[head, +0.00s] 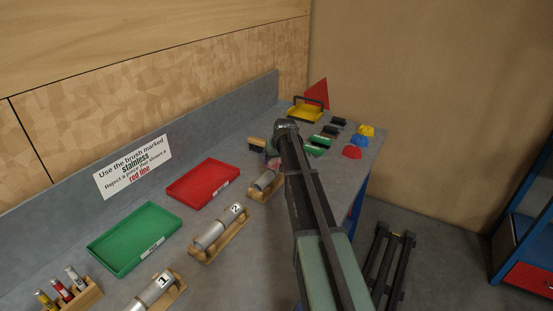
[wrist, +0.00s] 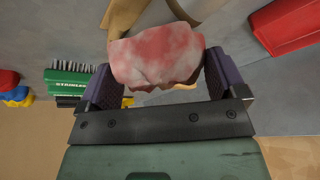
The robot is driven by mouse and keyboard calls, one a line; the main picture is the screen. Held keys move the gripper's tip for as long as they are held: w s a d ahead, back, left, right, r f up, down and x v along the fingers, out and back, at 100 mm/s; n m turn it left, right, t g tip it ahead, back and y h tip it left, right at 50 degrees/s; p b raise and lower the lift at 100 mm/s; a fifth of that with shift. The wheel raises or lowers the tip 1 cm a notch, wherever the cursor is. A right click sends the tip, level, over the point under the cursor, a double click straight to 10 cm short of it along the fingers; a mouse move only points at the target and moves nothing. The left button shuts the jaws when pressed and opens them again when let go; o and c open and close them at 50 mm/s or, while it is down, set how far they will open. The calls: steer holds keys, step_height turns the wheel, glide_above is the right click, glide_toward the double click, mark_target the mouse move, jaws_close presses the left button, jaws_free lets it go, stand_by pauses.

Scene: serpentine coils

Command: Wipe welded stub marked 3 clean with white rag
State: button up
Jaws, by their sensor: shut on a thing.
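My gripper (wrist: 158,82) is shut on a rag (wrist: 157,55), which is white with broad pink-red stains. In the head view my gripper is mostly hidden behind my arm, and a bit of the pinkish rag (head: 272,162) shows beside it. A grey metal stub (head: 265,180) lies in a wooden cradle just in front of the rag. Its number is not visible, hidden by my arm or turned away. In the wrist view a tan wooden piece (wrist: 124,16), likely the cradle, shows beyond the rag. I cannot tell whether the rag touches the stub.
Stubs marked 2 (head: 217,229) and 1 (head: 154,291) lie in cradles nearer. A red tray (head: 203,183) and a green tray (head: 133,240) stand along the wall. A green brush marked stainless (wrist: 70,80) and other brushes lie beyond my gripper, with yellow, blue and red items.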

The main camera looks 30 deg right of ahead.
mark_target(271, 164)
steer(key=shift+s+a+f, duration=0.1)
steer(key=shift+s+a, duration=0.45)
steer(key=shift+a, duration=0.25)
steer(key=shift+s+a, duration=0.1)
steer(key=shift+s+a, duration=0.25)
steer(key=shift+a, duration=0.45)
steer(key=shift+s+a, duration=0.5)
steer(key=shift+s, duration=0.05)
steer(key=shift+s+a, duration=0.35)
steer(key=shift+a, duration=0.55)
steer(key=shift+s+a, duration=0.45)
steer(key=shift+a, duration=0.15)
steer(key=shift+r, duration=0.2)
